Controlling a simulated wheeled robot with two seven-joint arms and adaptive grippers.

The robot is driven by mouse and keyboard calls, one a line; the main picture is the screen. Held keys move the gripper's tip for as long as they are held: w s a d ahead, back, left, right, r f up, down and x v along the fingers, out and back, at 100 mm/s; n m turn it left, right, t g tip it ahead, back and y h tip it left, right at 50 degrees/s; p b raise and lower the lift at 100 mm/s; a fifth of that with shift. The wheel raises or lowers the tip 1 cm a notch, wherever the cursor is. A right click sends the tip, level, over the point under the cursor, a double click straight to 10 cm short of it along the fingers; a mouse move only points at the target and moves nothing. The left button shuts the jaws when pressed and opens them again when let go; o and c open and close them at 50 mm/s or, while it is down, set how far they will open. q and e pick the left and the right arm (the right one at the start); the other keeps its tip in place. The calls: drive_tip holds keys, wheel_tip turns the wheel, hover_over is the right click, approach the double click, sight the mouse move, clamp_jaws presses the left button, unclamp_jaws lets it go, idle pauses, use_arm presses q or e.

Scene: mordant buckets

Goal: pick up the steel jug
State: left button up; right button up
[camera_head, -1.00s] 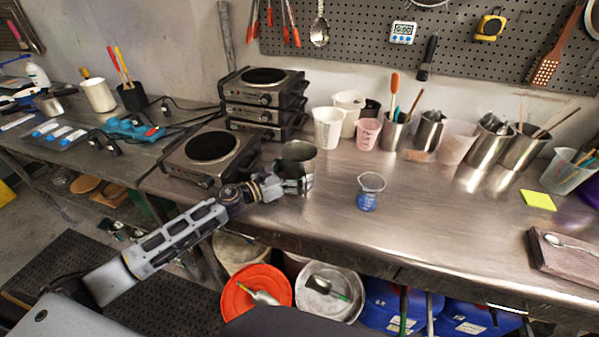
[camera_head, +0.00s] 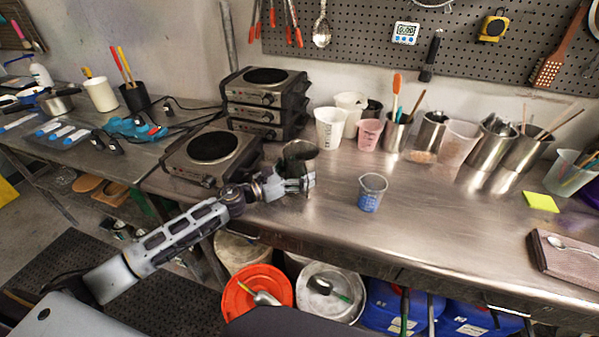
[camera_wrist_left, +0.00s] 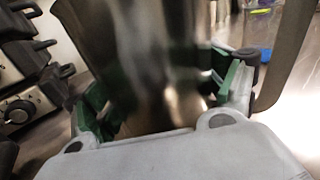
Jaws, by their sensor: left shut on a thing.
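The steel jug (camera_head: 299,156) is upright at the steel bench, right of the hot plates in the head view. My left gripper (camera_head: 290,184) comes in from the left and is shut on the jug's body. In the left wrist view the jug's shiny wall (camera_wrist_left: 150,60) fills the middle, between the green-padded fingers (camera_wrist_left: 160,105). A curved metal strip, which looks like the jug's handle (camera_wrist_left: 280,60), shows at the right. The jug's base is hidden behind my gripper, so I cannot tell whether it touches the bench. My right gripper is not in view.
Stacked hot plates (camera_head: 265,100) and a single hot plate (camera_head: 210,155) stand close on the left. Cups and steel containers (camera_head: 490,145) line the wall. The bench front is clear.

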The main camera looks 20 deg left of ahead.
sight(300, 150)
use_arm(q)
drive_tip(key=shift+r, duration=0.45)
drive_tip(key=shift+r+p, duration=0.3)
drive_tip(key=shift+r, duration=1.45)
drive_tip(key=shift+r+p, duration=0.35)
drive_tip(key=shift+r, duration=1.15)
wheel_tip(300, 150, up, 2)
drive_tip(key=shift+r+p, duration=0.2)
drive_tip(key=shift+p, duration=0.4)
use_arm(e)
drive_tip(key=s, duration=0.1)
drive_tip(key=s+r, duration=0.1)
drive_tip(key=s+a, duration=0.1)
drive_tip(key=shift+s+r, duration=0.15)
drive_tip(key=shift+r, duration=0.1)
use_arm(q)
drive_tip(key=shift+r, duration=0.15)
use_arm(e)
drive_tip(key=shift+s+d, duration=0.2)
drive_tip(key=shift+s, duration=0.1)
